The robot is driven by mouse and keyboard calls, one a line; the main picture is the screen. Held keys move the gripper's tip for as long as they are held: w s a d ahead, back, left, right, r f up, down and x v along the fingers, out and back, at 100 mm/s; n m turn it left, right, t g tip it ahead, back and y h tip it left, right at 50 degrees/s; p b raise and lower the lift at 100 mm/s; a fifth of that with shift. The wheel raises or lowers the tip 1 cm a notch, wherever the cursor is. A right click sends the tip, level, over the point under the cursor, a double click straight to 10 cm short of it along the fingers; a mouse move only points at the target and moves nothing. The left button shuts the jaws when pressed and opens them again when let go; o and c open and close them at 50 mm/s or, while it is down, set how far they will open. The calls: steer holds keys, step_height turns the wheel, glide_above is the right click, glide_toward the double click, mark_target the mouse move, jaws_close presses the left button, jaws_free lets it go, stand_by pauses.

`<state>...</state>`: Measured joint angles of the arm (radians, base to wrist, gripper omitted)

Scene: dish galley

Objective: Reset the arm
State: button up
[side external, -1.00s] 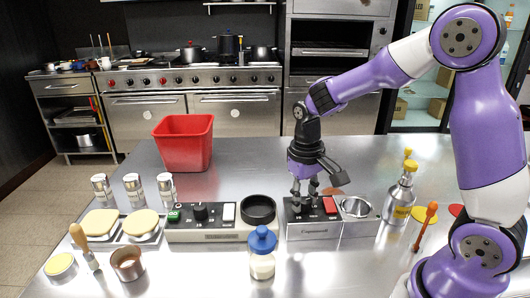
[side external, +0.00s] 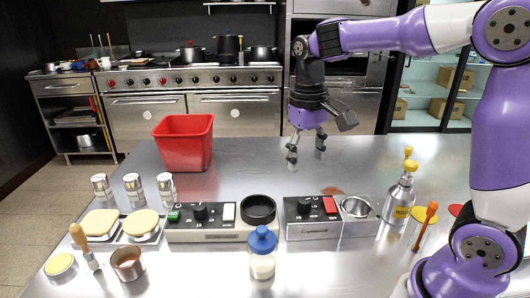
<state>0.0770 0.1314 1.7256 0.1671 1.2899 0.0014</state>
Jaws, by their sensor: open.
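My gripper (side external: 306,153) hangs above the back part of the steel counter, fingers pointing down and spread apart, with nothing between them. It is well above and behind the control box (side external: 313,230), which has a black knob (side external: 304,206) and a red switch (side external: 330,205). The gripper touches nothing.
A red bin (side external: 184,143) stands at the back left. A second control box (side external: 203,236), a black ring (side external: 258,209), a blue-lidded jar (side external: 262,252), shakers (side external: 133,186), a metal cup (side external: 127,264) and a yellow-topped bottle (side external: 399,200) stand along the front. The counter behind the boxes is mostly clear.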

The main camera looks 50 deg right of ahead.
steer(key=shift+r, duration=0.8)
steer(key=shift+s, duration=0.1)
steer(key=s+a+n+t, duration=0.2)
steer(key=s+a+t, duration=0.2)
steer(key=s, duration=0.5)
steer(key=shift+f+n+t+y, duration=0.3)
steer(key=shift+n+t, duration=0.1)
steer(key=shift+t, duration=0.5)
steer(key=shift+s, duration=0.1)
